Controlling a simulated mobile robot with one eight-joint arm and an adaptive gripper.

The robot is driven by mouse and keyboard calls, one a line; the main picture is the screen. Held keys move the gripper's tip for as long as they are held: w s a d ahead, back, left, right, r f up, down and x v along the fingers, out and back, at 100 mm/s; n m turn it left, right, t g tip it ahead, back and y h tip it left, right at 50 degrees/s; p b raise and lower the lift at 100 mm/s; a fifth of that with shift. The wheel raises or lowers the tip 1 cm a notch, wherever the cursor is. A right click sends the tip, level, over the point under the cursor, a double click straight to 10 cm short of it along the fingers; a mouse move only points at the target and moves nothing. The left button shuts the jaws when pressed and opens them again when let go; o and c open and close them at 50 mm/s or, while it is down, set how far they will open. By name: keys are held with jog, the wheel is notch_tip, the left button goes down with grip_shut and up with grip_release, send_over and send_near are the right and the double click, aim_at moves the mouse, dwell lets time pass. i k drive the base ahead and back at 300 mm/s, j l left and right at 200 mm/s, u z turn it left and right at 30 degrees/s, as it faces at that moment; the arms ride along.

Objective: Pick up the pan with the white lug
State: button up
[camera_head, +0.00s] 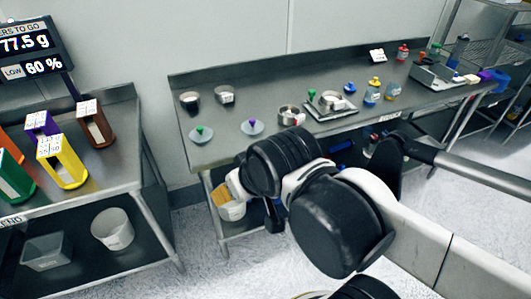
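Several small round metal pans stand on the long steel bench (225,150). Two are at its back left, a left pan (190,99) and a right pan (224,95). A third pan (290,115) stands near the middle, left of the scale. Another pan (330,100) sits on the scale, with a small pale spot on its right side. The lug colours are too small to tell for sure. My arm crosses the lower right, and its wrist hides part of the bench's front edge. My gripper (274,215) is mostly hidden behind the wrist, apart from the pans.
Two discs with a green knob (200,133) and a purple knob (252,126) lie at the bench's front left. The scale (332,112) and small bottles (372,92) stand right of the middle. A left table (115,165) holds coloured holders (62,160).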

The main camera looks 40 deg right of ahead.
aim_at(334, 98)
jog(key=z, duration=1.5)
jog(key=i+l+u, duration=0.3)
jog(key=i+l, duration=0.15)
jog(key=i+l+u, duration=0.15)
jog(key=l, duration=0.25)
jog(key=i+l+u, duration=0.1)
jog(key=l, duration=0.25)
jog(key=i+l+u, duration=0.3)
jog(key=l, duration=0.4)
jog(key=i+l+u, duration=0.15)
jog(key=l, duration=0.25)
jog(key=i+l+u, duration=0.15)
jog(key=l, duration=0.25)
